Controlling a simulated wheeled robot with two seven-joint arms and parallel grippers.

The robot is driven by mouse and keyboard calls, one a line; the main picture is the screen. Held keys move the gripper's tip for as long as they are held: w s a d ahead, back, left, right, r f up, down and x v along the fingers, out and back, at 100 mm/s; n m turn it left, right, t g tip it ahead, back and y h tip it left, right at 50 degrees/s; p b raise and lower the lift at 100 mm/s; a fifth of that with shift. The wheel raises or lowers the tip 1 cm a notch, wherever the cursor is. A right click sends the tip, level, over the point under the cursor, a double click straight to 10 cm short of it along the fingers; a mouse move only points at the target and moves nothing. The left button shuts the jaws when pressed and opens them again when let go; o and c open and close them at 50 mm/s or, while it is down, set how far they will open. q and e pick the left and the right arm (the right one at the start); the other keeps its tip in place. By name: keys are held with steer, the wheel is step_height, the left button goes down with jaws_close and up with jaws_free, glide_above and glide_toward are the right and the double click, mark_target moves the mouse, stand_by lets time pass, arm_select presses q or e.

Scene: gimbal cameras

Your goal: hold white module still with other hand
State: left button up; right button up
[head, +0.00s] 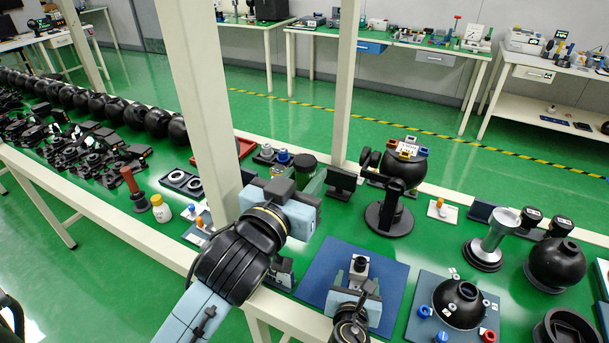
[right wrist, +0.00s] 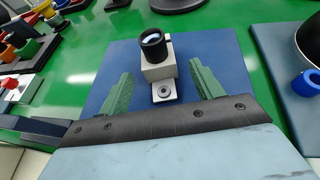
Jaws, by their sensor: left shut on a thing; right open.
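The white module (head: 357,274) with a black lens barrel stands upright on a dark blue mat (head: 318,262). It also shows in the right wrist view (right wrist: 158,71), with a small plate and round fitting at its front. My right gripper (head: 357,288) is open, its green fingers on either side of the module with gaps in the right wrist view (right wrist: 158,92). My left gripper (head: 314,182) is up and to the left of the module, above the table. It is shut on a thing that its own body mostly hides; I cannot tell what.
Right of the mat, a black dome (head: 459,303) with blue and red rings sits on a grey-blue mat. A black gimbal stand (head: 389,218) is behind the module. A dark screen-like block (head: 341,181) stands near my left gripper. White posts rise nearby.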

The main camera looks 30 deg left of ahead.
mark_target(358, 276)
arm_select(q)
steer(key=shift+f+b, duration=1.2)
steer(key=shift+f, duration=0.3)
arm_select(e)
steer(key=shift+x, duration=1.8)
steer(key=c, duration=1)
steer(key=shift+c, duration=0.2)
